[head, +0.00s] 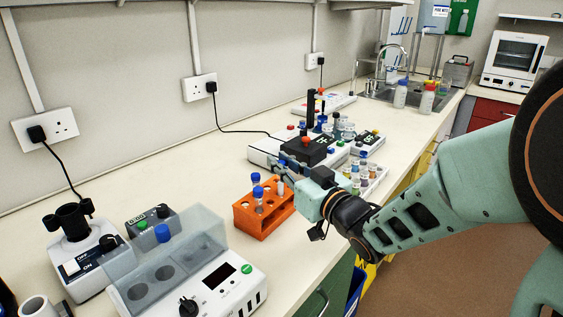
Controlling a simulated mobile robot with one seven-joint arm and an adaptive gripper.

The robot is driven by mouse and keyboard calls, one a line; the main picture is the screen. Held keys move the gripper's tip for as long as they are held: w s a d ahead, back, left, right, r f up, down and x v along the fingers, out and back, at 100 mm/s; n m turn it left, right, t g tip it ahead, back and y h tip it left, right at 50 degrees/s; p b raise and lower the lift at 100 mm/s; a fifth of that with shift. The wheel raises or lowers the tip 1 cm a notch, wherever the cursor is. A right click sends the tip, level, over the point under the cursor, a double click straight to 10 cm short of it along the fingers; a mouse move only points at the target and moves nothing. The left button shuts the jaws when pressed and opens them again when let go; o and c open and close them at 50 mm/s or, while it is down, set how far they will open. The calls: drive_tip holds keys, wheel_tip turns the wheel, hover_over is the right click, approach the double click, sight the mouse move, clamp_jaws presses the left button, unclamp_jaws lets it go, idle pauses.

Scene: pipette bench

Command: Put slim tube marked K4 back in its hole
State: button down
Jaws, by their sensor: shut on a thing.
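An orange rack (265,216) with round holes stands on the bench in the middle of the head view. A slim tube with a blue cap (258,196) stands upright in it, and another blue cap (256,178) shows just behind. My gripper (281,169) is over the rack's right end, shut on a slim pale tube (281,187). The tube hangs upright at the rack's right part. I cannot tell whether its lower end is inside a hole or above it. No marking such as K4 is readable at this size.
A white device with a dark block (306,151) stands close behind my gripper. A tray of small vials (364,176) lies to the right. A white instrument with a clear cover (190,262) stands at the front left. Bare bench lies left of the rack.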

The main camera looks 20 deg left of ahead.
drive_tip(key=shift+f, duration=0.3)
drive_tip(key=shift+f+b, duration=0.9)
drive_tip(key=shift+b, duration=0.15)
drive_tip(key=shift+f, duration=0.1)
drive_tip(key=c, duration=1.8)
unclamp_jaws()
drive_tip(key=v, duration=0.7)
drive_tip(key=shift+s+d, duration=0.2)
